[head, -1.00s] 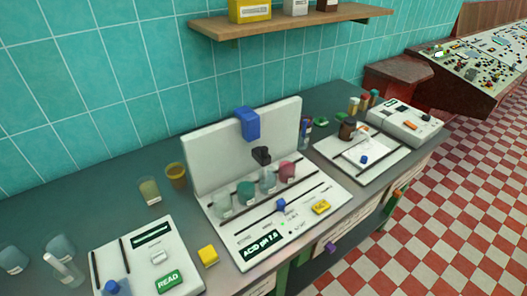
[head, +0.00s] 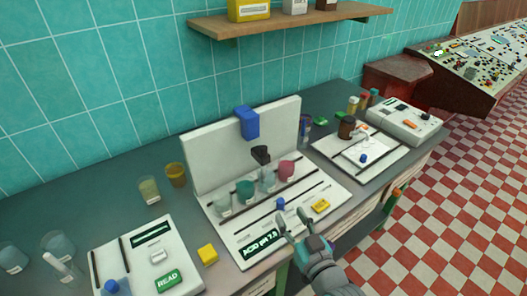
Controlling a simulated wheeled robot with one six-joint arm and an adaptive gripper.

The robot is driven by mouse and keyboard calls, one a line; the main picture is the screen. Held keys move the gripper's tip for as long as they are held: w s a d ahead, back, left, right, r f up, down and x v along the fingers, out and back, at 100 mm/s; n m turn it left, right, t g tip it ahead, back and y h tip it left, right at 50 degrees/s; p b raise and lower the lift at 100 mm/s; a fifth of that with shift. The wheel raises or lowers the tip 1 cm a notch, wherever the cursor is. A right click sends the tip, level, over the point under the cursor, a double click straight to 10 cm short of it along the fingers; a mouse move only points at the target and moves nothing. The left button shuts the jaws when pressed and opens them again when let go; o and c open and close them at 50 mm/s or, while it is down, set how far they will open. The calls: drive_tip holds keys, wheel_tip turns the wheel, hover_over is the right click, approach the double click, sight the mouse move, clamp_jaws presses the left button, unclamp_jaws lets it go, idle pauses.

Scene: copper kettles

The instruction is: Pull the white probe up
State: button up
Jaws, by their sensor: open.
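A white stick-like probe (head: 58,262) leans tilted at a clear bluish beaker (head: 60,243) near the left edge of the counter. Its lower end is too small to make out. My gripper (head: 296,226) is open, its two fingers apart and nothing between them. It is over the front edge of the middle white instrument, right of the "ACID pH 7.0" display (head: 261,244). It is far to the right of the white probe.
The middle instrument (head: 242,172) has an upright back panel, a blue block and several cups. A wooden shelf (head: 290,22) hangs above.

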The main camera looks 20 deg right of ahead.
drive_tip(key=n+y, duration=0.1)
drive_tip(key=y, duration=0.1)
approach(265, 153)
drive_tip(key=shift+t, duration=0.3)
drive_tip(key=w, duration=0.3)
drive_tip(key=w+a, duration=0.1)
drive_tip(key=w, duration=0.3)
drive_tip(key=w+a, duration=0.1)
drive_tip(key=w, duration=0.3)
drive_tip(key=shift+f, duration=0.35)
drive_tip(key=shift+c, duration=0.3)
clamp_jaws()
drive_tip(key=shift+r, duration=0.1)
